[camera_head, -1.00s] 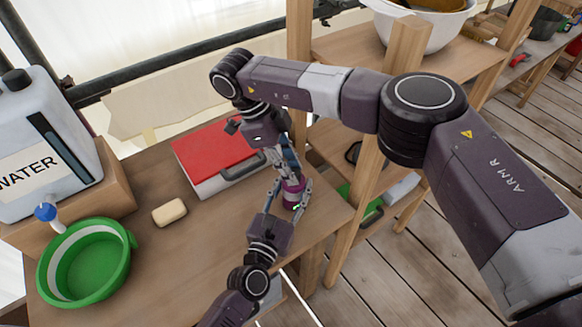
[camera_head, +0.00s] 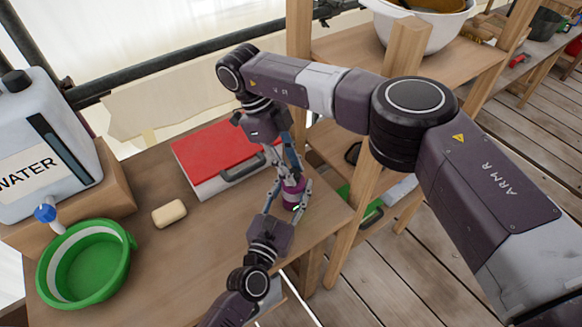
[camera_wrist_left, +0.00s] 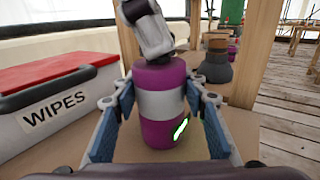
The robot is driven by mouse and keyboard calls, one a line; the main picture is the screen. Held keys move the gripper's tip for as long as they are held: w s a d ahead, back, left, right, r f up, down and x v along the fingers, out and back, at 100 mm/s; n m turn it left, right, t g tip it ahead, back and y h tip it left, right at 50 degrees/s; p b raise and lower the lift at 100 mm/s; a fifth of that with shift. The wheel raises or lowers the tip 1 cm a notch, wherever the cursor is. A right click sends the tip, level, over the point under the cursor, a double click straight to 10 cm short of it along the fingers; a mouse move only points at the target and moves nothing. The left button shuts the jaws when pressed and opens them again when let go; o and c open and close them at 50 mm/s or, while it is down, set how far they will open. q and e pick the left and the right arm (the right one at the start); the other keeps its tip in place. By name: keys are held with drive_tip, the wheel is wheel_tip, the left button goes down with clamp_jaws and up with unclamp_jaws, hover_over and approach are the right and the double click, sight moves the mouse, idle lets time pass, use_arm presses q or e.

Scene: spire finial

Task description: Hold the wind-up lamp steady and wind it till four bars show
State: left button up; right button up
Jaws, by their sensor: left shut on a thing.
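The wind-up lamp (camera_head: 292,192) is a purple cylinder with a grey band, standing upright near the table's right edge. In the left wrist view the lamp (camera_wrist_left: 160,105) shows a small lit green mark low on its front; I cannot count bars in it. My left gripper (camera_head: 287,205) is shut around the lamp's body, with a blue-padded finger on each side in the left wrist view. My right gripper (camera_head: 283,160) reaches down to the lamp's top from behind. A grey jointed part covers the top in the left wrist view, so the crank and the right grip are unclear.
A white wipes box with a red lid (camera_head: 213,146) stands close behind and left of the lamp. Soap (camera_head: 169,213), a green basin (camera_head: 129,262) and a water container (camera_head: 30,125) are further left. A wooden shelf post (camera_head: 352,225) stands just right of the table.

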drive_tip(key=o, duration=0.4)
drive_tip(key=shift+o, duration=0.2)
drive_tip(key=v, duration=0.7)
drive_tip(key=shift+r, duration=0.25)
